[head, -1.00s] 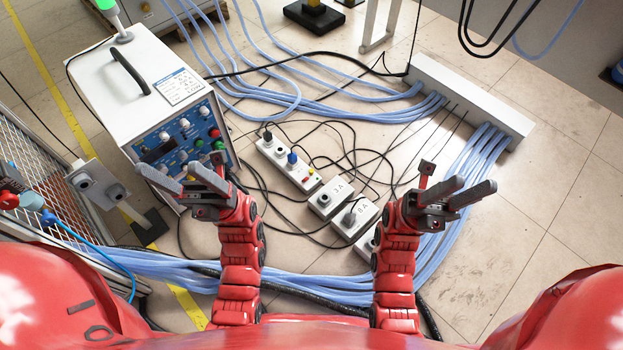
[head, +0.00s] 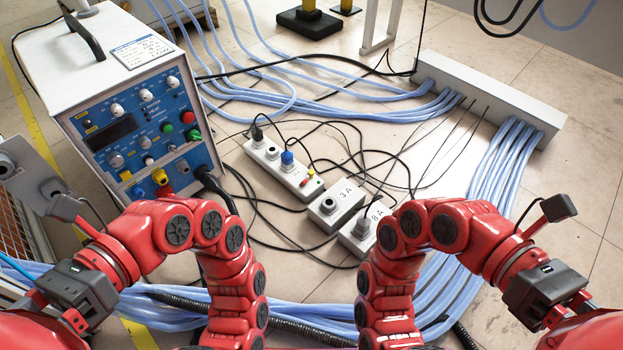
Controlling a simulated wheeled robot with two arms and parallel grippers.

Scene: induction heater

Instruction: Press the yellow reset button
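The white heater unit (head: 62,70) stands at the left with its blue control panel (head: 140,125) facing me. A yellow round part (head: 160,177) sits low on the panel, above a red one. A smaller yellow piece (head: 310,174) shows on the white power strip (head: 278,163). I cannot read a reset label on either. My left gripper (head: 72,288) is at the lower left, folded back below the panel. My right gripper (head: 543,291) is at the lower right.
Green (head: 193,134) and red (head: 187,117) buttons sit on the panel's right side. Two grey socket boxes (head: 337,203) lie on the floor among black cables. Blue hoses (head: 497,175) run along the right and front. The floor at far right is clear.

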